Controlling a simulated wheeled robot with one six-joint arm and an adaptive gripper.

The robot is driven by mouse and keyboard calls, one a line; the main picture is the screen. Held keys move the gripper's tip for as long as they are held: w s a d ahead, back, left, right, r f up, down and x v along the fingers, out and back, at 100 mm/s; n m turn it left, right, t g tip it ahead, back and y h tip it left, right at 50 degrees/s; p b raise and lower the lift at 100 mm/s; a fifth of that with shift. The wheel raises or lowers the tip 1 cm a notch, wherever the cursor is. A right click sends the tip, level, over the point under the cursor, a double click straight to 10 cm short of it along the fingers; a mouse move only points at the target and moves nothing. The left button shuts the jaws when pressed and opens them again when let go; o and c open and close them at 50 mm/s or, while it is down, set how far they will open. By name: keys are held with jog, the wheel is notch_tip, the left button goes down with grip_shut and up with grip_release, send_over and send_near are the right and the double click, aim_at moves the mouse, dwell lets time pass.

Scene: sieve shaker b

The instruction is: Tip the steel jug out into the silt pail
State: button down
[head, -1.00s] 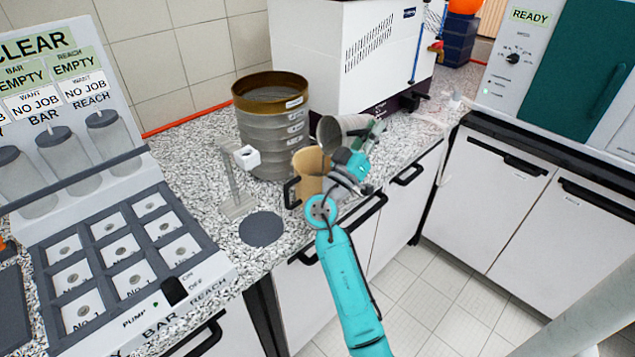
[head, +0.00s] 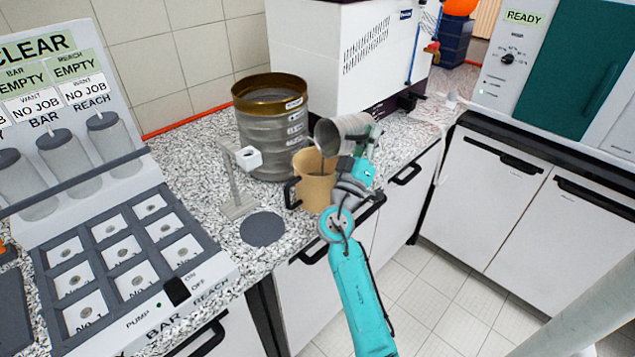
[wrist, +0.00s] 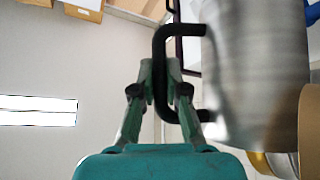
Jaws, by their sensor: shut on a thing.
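The steel jug (head: 343,130) is tipped far over, its mouth facing down and left above the tan pail (head: 316,192). A narrow grey streak (head: 322,166) runs from the jug's lip down into the pail's opening; it looks like poured contents. The pail stands upright on the counter near its front edge, with a black handle on its left. My gripper (head: 366,146) is shut on the jug's black handle. In the wrist view, my gripper (wrist: 160,80) has its fingers on that handle, with the jug's steel wall (wrist: 250,70) to the right. The pail's inside is mostly hidden.
A stack of sieves (head: 272,135) stands close behind the pail. A small stand (head: 238,185) and a dark round pad (head: 262,229) are to its left. A white machine (head: 340,60) is behind the jug. The sample rack (head: 125,255) fills the left.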

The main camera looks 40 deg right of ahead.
jog(key=shift+s+a+f+n+t+y, duration=0.15)
jog(key=shift+n+t+y, duration=0.6)
jog(key=shift+n, duration=0.5)
jog(key=shift+s+a+r+n+t+y, duration=0.15)
jog(key=shift+n+t+y, duration=0.4)
jog(key=shift+n+t, duration=0.5)
jog(key=shift+d, duration=0.25)
jog(key=shift+s+d, duration=0.1)
jog(key=shift+t, duration=0.3)
